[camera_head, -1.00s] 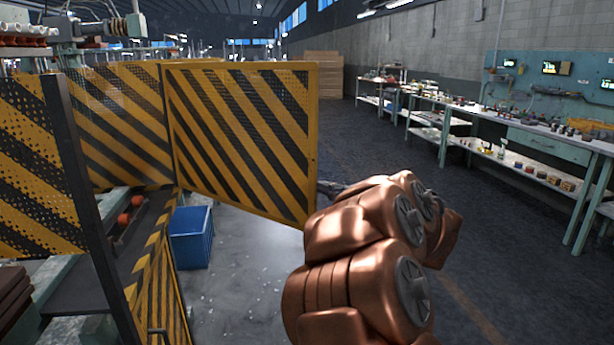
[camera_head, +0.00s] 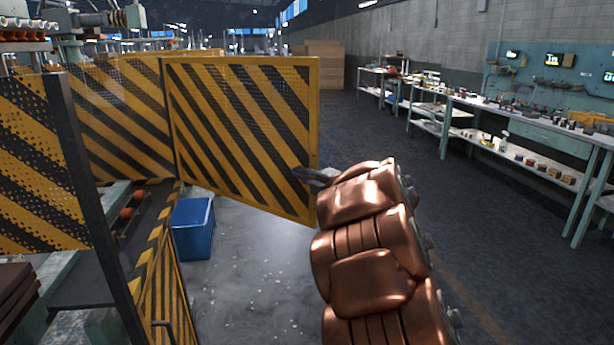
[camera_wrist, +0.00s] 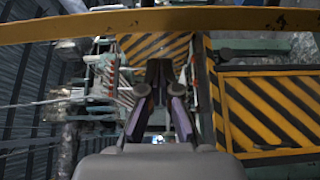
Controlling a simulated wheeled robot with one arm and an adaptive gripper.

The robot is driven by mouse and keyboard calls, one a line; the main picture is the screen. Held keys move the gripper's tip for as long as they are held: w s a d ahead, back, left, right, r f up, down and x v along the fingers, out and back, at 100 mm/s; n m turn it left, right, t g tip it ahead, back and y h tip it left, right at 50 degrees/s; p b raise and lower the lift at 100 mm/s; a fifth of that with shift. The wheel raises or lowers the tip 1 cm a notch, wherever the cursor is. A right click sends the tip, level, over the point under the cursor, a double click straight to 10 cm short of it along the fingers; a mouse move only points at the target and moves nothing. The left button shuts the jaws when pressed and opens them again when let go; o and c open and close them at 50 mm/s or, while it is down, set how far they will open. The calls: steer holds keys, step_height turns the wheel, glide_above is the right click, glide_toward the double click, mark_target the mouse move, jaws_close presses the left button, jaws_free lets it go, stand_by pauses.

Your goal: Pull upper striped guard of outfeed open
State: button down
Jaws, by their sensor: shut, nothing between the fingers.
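The upper striped guard (camera_head: 245,130) is a yellow and black perforated panel, swung out from the outfeed on its left edge and standing open over the floor. In the head view my gripper (camera_head: 300,174) is at the panel's right part, near its free edge. In the wrist view my gripper (camera_wrist: 160,70) has its fingers close together with nothing between them. A yellow bar (camera_wrist: 100,26), seemingly the guard's edge, crosses the top of that view. I cannot tell whether the fingers touch the guard.
A lower striped guard (camera_head: 165,290) stands below the opening. A workbench (camera_head: 530,125) with small parts lines the right wall. The floor between is clear.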

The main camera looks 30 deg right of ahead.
steer(key=shift+w+d+p, duration=0.15)
steer(key=shift+w+d, duration=0.1)
steer(key=shift+d, duration=0.4)
steer(key=shift+w+d+p, duration=0.15)
steer(key=shift+w+d, duration=0.1)
steer(key=shift+d, duration=0.35)
